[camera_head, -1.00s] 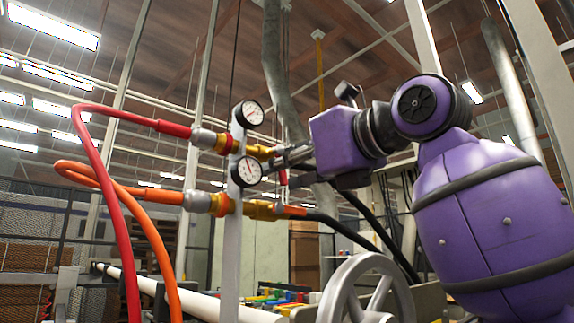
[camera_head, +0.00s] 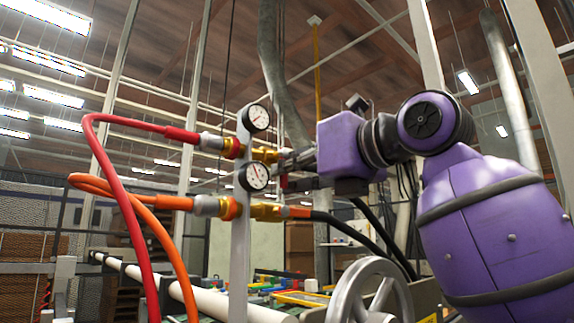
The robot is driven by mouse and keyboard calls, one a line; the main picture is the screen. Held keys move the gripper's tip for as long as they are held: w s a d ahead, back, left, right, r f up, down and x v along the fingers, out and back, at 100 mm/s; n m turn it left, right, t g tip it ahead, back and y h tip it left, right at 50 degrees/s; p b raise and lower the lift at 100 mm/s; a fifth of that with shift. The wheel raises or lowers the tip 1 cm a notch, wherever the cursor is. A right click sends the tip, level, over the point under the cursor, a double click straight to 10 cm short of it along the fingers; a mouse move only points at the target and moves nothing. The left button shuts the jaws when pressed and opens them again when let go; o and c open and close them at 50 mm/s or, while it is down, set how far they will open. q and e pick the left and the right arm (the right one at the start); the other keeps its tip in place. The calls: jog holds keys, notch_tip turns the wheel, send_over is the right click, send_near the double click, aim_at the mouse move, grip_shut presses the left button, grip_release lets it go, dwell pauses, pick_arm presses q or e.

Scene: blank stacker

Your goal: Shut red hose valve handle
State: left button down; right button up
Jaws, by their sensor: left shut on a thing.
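The red hose (camera_head: 125,190) arches in from the left and joins a brass valve (camera_head: 264,155) on a grey post. The small red valve handle (camera_head: 284,182) shows just below the fingers, pointing down; most of it is hidden. The exact contact is too small to see clearly.
Two round gauges (camera_head: 256,118) sit on the grey post (camera_head: 240,260) beside the valve. An orange hose (camera_head: 150,200) joins a lower brass valve (camera_head: 266,212), with a black hose (camera_head: 350,232) leaving it rightward. A grey handwheel (camera_head: 368,290) stands below my arm.

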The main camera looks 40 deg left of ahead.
pick_arm(q)
jog(key=c, duration=1.8)
grip_release()
jog(key=shift+r, duration=0.1)
jog(key=shift+o, duration=0.2)
jog(key=s+d, duration=0.1)
jog(key=d, duration=1.1)
pick_arm(e)
jog(key=shift+w+a+r, duration=0.1)
jog(key=shift+w+r, duration=0.05)
jog(key=shift+w, duration=0.1)
